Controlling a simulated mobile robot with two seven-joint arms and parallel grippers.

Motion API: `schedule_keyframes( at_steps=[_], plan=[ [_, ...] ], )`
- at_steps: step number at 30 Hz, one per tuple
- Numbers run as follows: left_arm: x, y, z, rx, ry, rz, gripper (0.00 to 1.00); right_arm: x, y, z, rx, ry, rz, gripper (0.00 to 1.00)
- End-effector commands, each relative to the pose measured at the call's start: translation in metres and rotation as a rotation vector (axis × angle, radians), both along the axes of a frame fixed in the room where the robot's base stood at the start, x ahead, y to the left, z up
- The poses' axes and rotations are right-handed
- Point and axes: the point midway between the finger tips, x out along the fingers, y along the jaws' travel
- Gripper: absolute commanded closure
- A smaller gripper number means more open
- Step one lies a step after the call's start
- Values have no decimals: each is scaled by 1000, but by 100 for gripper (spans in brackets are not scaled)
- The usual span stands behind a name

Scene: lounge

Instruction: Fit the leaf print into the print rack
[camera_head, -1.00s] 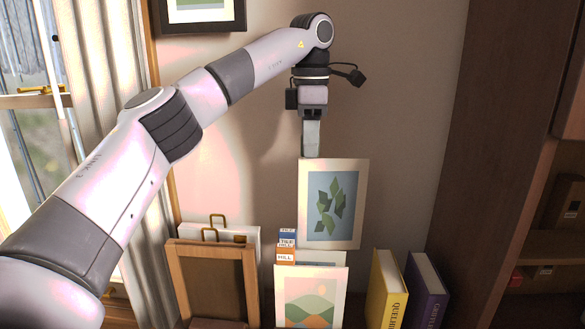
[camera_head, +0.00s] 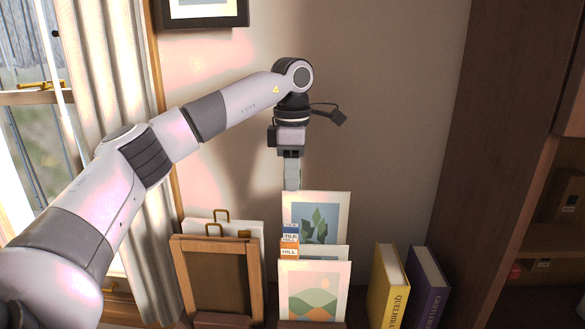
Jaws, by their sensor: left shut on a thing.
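The leaf print (camera_head: 318,218), a white-bordered sheet with green leaves on blue, stands upright with its lower part hidden behind other prints. My left gripper (camera_head: 292,187) is shut on its top edge near the left corner, fingers pointing down. In front of it are a mostly hidden pale print and the hill print (camera_head: 314,292), with orange and green hills. Small tabs (camera_head: 289,241), one reading HILL, stand at the left edges of these prints. The print rack is mostly hidden; I cannot tell whether the leaf print's bottom edge sits in a slot. My right gripper is out of view.
A wooden frame (camera_head: 177,262) and white boards with gold clips (camera_head: 250,229) stand to the left. A yellow book (camera_head: 390,290) and a purple book (camera_head: 428,290) stand to the right, with a gap before them. The wall is behind.

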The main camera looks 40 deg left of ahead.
Motion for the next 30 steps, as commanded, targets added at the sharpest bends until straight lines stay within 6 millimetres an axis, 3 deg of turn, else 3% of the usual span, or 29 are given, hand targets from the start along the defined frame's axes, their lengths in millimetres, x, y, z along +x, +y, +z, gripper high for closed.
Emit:
schedule_keyframes(
  at_steps=[24, 30],
  plan=[
    [0, 0, -41, -1, 1, 0, 100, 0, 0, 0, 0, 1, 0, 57],
    [0, 0, -41, -1, 0, 0, 100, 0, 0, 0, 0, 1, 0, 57]
  ],
)
